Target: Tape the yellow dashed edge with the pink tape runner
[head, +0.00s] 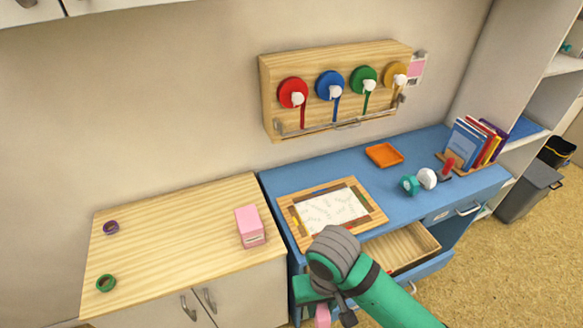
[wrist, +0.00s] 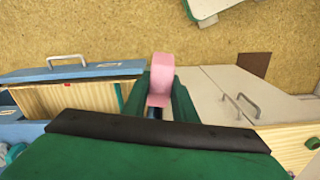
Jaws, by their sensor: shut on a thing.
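My gripper (head: 323,306) is at the bottom of the head view, in front of the blue desk and low beside its open drawer. It is shut on the pink tape runner (head: 322,316), mostly hidden by my arm there. The wrist view shows the pink tape runner (wrist: 160,78) between the green fingers, over the floor. A wooden framed board with a white patterned sheet (head: 328,207) lies on the desk, beyond and above my gripper. Its sides carry coloured strips; the dashes of the yellow edge are too small to tell.
The drawer (head: 402,247) stands open under the desk. A pink box (head: 250,226), a purple roll (head: 111,228) and a green roll (head: 106,283) stand on the left cabinet. An orange tray (head: 384,155), stamps (head: 427,178) and books (head: 473,141) are on the desk. Tape reels hang above.

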